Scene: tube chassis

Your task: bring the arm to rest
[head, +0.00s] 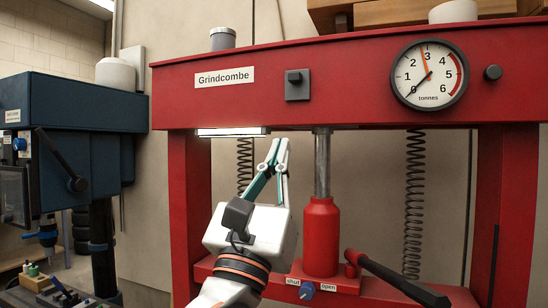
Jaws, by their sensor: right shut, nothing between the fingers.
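My right gripper (279,142) is raised in the middle of the head view, its fingers pointing up. Its slim green-and-white fingers are shut at the tips with nothing between them. It is in front of the open bay of the red press, left of the jack (321,235) in the picture, and appears apart from it. My left gripper is not in view.
The red press frame (350,75) spans the view, with a gauge (429,75) whose black needle is near 0. A black-gripped pump lever (395,278) sticks out lower right. A blue knob (307,290) sits between "shut" and "open" labels. A blue machine (85,110) stands left.

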